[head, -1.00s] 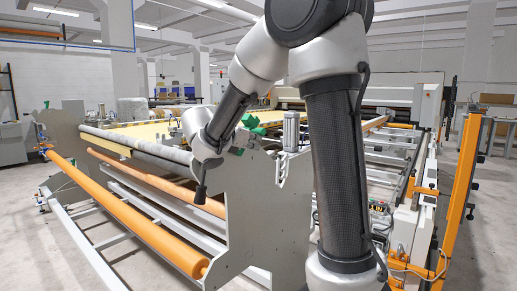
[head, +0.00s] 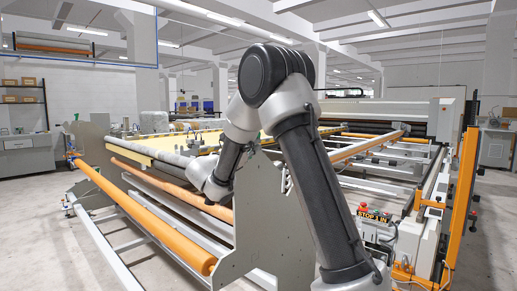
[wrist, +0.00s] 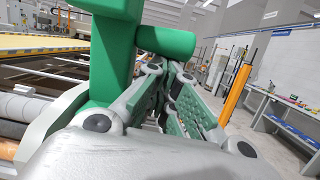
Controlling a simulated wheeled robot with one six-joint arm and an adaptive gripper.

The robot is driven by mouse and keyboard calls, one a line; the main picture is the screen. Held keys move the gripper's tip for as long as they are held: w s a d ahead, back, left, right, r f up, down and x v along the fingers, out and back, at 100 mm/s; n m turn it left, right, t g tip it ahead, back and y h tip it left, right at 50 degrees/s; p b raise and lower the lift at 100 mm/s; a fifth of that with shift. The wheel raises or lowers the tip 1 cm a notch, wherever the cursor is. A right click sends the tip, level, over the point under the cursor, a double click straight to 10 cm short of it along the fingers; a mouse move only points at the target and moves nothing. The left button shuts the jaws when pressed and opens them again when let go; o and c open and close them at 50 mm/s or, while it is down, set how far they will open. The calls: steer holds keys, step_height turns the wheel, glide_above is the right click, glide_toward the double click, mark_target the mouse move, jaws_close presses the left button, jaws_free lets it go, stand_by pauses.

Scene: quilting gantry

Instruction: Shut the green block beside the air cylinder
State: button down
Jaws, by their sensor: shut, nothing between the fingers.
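The green block (wrist: 108,62) fills the upper left of the wrist view, very close to the camera, with its upright part left of my fingers. A green rounded bar (wrist: 166,41) extends to the right from it, just beyond my fingertips. My gripper (wrist: 168,74) is shut and empty, with its fingers beside the green block; I cannot tell whether they touch it. In the head view my arm hides the block, the gripper and the air cylinder. The cylinder cannot be made out in the wrist view either.
A grey side plate (head: 262,225) stands below my arm, with an orange roller (head: 150,225) at its left. Rails and an emergency stop box (head: 374,214) lie to the right. An orange post (head: 462,190) stands further right. Open floor shows at the left.

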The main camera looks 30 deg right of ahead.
steer(key=shift+s+a+r, duration=0.15)
steer(key=shift+a+r, duration=0.1)
steer(key=shift+a, duration=0.25)
steer(key=shift+r, duration=0.1)
stand_by(1.0)
